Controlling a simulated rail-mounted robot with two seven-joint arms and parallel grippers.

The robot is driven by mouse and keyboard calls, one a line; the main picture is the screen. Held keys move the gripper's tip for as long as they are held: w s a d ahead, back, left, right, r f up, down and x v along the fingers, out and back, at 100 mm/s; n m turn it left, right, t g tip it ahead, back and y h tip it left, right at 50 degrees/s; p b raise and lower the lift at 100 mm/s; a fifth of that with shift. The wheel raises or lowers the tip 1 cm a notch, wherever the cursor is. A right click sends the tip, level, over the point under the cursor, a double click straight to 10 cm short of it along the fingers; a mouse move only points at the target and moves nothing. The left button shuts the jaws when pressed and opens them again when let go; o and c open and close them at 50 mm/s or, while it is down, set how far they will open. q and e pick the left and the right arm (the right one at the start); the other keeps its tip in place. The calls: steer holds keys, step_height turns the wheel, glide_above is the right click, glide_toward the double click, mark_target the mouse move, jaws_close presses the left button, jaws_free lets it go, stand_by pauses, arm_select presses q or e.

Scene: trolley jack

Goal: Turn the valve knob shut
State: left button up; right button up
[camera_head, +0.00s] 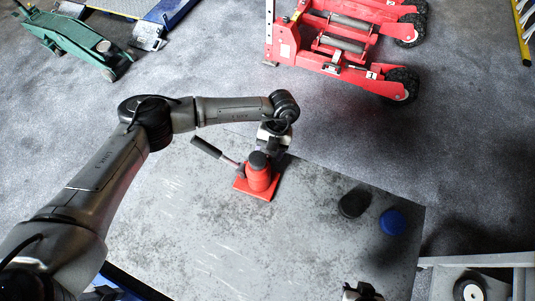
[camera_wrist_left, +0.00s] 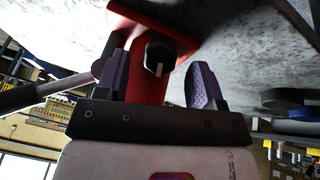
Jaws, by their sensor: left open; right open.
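A red bottle jack (camera_head: 257,181) stands on the grey tabletop, with a black top and a dark-gripped handle (camera_head: 208,149) sticking out to its upper left. My left gripper (camera_head: 274,143) is at the jack's far side in the head view, where the valve knob is hidden. In the left wrist view the dark valve knob (camera_wrist_left: 158,53), with a pale mark, shows on the red body (camera_wrist_left: 150,88). The open purple fingers of my left gripper (camera_wrist_left: 159,66) stand on either side of it, with visible gaps. My right gripper (camera_head: 362,291) is at the bottom edge of the head view.
A black round object (camera_head: 354,203) and a blue one (camera_head: 392,222) sit at the right of the grey table (camera_head: 190,240). A red wheeled machine (camera_head: 340,50) and a green trolley jack (camera_head: 75,38) stand on the floor beyond. The table's middle front is clear.

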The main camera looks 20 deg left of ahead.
arm_select(q)
steer(key=shift+x, duration=1.05)
steer(key=c, duration=0.9)
steer(key=shift+m+h+b, duration=0.35)
steer(key=shift+m+h, duration=0.25)
steer(key=shift+m, duration=0.6)
steer(key=o, duration=0.9)
steer(key=shift+w+r, duration=0.1)
steer(key=shift+r, duration=0.05)
steer(key=v, duration=1.3)
steer(key=shift+r+p, duration=0.3)
